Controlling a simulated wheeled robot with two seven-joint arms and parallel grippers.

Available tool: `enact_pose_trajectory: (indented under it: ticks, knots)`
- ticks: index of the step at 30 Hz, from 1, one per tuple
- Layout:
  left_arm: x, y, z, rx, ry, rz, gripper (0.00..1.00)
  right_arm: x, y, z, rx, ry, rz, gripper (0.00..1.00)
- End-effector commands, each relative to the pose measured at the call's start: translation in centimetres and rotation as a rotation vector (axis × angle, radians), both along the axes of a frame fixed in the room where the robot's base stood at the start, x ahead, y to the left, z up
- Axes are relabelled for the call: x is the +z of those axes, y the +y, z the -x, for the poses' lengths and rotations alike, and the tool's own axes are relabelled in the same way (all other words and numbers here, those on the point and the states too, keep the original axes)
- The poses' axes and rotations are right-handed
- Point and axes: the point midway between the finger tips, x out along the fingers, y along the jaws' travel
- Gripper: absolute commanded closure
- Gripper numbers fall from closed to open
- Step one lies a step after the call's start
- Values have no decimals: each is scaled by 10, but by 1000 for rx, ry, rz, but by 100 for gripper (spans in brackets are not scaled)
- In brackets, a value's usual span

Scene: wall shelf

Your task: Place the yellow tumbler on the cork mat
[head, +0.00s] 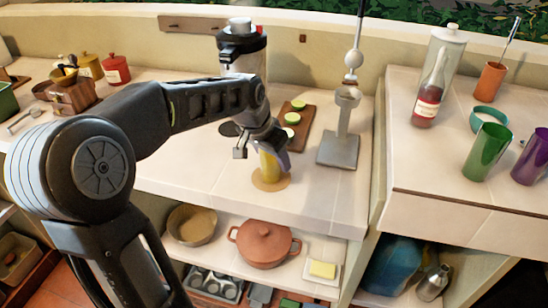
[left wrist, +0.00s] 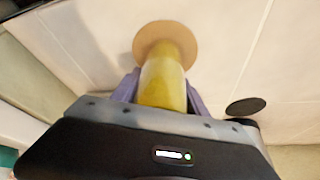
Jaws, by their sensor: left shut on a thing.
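The yellow tumbler (left wrist: 163,80) is between the two fingers of my left gripper (left wrist: 160,90), which is shut on it. In the head view the tumbler (head: 268,166) stands about upright over the round cork mat (head: 270,184) near the counter's front edge. The cork mat also shows in the left wrist view (left wrist: 148,34), partly covered by the tumbler. I cannot tell whether the tumbler's base touches the mat. My left gripper (head: 272,150) partly hides the tumbler in the head view. My right gripper is not in view.
A cutting board (head: 301,130) with green slices lies behind the mat. A grey press stand (head: 340,148) stands to its right. A dark round coaster (left wrist: 245,107) lies nearby. Green (head: 486,152) and purple (head: 531,158) tumblers stand on the right counter. The counter is clear right of the mat.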

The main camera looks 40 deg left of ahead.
Motion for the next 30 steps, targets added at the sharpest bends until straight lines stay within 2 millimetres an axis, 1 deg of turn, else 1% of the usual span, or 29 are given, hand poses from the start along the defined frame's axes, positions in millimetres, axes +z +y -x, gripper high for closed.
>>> enact_pose_trajectory:
  ticks: [7, 11, 12, 19, 26, 30]
  knots:
    - [1, 0, 0, 0, -3, -1, 100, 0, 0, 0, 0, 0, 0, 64]
    - [-4, 0, -1, -1, -3, -1, 100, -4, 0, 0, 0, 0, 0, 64]
    - [-3, 0, 0, 0, -1, 0, 46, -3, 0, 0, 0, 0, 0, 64]
    - [-3, 0, 0, 0, -1, 0, 27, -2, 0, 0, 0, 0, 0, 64]
    - [-2, 0, 0, 0, -1, 0, 27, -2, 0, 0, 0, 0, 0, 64]
    - [3, 0, 0, 0, -1, 0, 27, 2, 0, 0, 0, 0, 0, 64]
